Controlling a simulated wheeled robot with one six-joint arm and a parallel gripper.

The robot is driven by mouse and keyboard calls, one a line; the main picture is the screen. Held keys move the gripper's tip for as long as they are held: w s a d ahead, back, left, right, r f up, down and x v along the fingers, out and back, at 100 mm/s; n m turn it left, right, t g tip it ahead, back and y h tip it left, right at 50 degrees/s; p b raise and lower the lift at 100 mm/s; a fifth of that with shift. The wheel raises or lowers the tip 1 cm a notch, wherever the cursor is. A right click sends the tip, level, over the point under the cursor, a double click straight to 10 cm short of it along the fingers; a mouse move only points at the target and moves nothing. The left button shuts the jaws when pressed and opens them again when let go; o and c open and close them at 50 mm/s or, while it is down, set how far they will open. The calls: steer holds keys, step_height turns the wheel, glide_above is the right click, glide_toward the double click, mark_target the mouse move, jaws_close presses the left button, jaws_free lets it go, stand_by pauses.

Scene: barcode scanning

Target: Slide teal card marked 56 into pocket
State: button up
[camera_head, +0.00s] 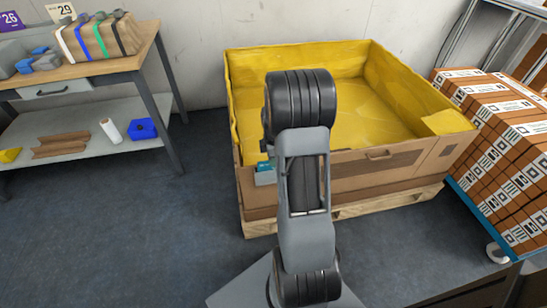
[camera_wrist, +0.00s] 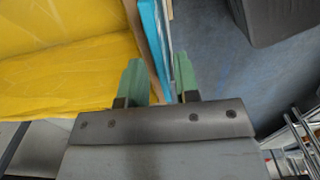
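The teal card (camera_head: 264,167) shows at the front wall of the yellow-lined box, just left of my arm. A grey pocket (camera_head: 265,179) is on that wall, and the card's lower part appears to be in it. The number on the card is too small to read. In the wrist view the card (camera_wrist: 156,38) is seen nearly edge-on, beside the cardboard wall. My gripper (camera_wrist: 159,78) has its two green fingers apart, one on each side of the card and wall edge. In the head view my arm hides the gripper.
The large cardboard box (camera_head: 375,170) with yellow lining (camera_head: 345,85) stands on a wooden pallet (camera_head: 390,199). Stacked labelled cartons (camera_head: 500,150) are at the right. A workbench (camera_head: 90,68) with parcels is at the left. The floor at front left is clear.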

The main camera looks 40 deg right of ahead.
steer(key=shift+o, duration=0.8)
steer(key=shift+r, duration=0.1)
step_height(320, 180, up, 14)
steer(key=p, duration=0.4)
steer(key=shift+f, duration=0.2)
